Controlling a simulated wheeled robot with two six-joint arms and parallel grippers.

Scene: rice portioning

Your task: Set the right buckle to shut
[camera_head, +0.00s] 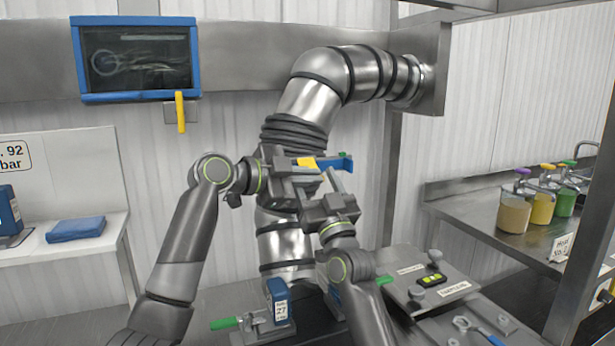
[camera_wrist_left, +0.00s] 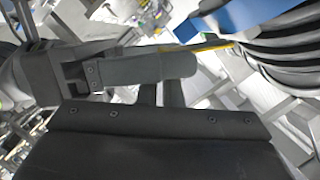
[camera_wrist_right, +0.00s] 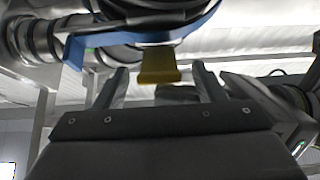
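A blue clamp band with a lever (camera_head: 340,164) and a yellow tab (camera_head: 308,163) sits at the grey pipe joint; I take these as buckle parts. In the right wrist view the blue band (camera_wrist_right: 195,26) crosses the pipe, and a yellow tab (camera_wrist_right: 159,66) hangs between my fingertips, with a gap on each side. My right gripper (camera_head: 321,183) is open below it. My left gripper (camera_head: 305,168) is at the joint's left side. Its fingers stand close together in the left wrist view (camera_wrist_left: 159,92); their tips are hidden behind a grey part. Whether the buckle is latched cannot be seen.
The steel pipe (camera_head: 298,101) bends to a wall bracket (camera_head: 430,70) on the right. Both arms crowd the joint. A blue block marked 27 (camera_head: 279,300) and a panel with knobs (camera_head: 425,280) stand below. Bare wall lies between the pipe and the blue-framed screen (camera_head: 80,60).

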